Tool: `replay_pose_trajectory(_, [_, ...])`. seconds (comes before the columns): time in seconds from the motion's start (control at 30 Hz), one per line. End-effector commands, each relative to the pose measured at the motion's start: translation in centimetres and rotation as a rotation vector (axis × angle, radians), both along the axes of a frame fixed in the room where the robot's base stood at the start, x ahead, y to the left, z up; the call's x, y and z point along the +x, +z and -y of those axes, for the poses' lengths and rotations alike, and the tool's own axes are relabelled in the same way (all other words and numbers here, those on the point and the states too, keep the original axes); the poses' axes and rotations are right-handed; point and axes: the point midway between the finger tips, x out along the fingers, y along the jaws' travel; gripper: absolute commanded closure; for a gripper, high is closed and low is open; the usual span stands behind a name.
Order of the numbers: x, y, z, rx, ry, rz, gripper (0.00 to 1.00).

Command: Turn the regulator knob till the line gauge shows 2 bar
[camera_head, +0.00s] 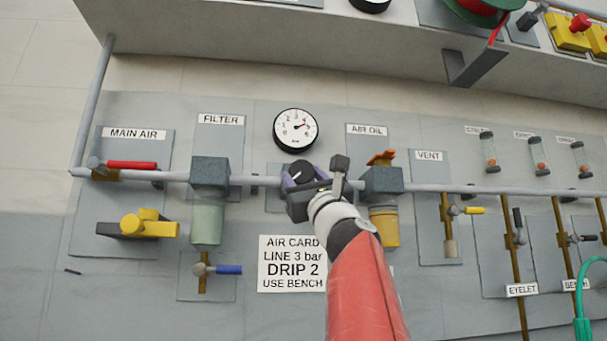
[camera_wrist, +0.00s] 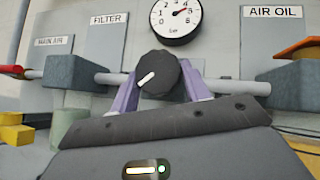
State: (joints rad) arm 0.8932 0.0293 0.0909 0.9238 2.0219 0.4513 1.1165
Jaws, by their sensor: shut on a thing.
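The regulator knob (camera_head: 301,171) is black and round with a white pointer line. In the wrist view the knob (camera_wrist: 159,75) has this line pointing to the lower left. My gripper (camera_head: 302,178) is at the knob, its lilac fingers on either side of it; in the wrist view the gripper (camera_wrist: 158,85) is shut on the knob. The line gauge (camera_head: 296,130) is a white dial with a black rim just above the knob. In the wrist view the gauge (camera_wrist: 176,18) has its red needle pointing up and right, seemingly near 4; small marks are hard to read.
A grey pipe (camera_head: 450,188) runs across the panel. The filter (camera_head: 209,172) is left of the knob and the air oil unit (camera_head: 382,181) close on its right. The air card (camera_head: 291,277) below reads "LINE 3 bar". A shelf overhangs above.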

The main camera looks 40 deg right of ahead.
Motion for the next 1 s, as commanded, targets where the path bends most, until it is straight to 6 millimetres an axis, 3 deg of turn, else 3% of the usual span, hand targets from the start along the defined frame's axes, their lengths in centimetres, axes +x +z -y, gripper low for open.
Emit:
replay_pose_trajectory(0.6, [-0.24, 0.70, 0.58, -0.426, 0.001, -0.264, 0.76])
replay_pose_trajectory(1.0, [-0.35, 0.61, 0.64, -0.564, 0.001, -0.346, 0.76])
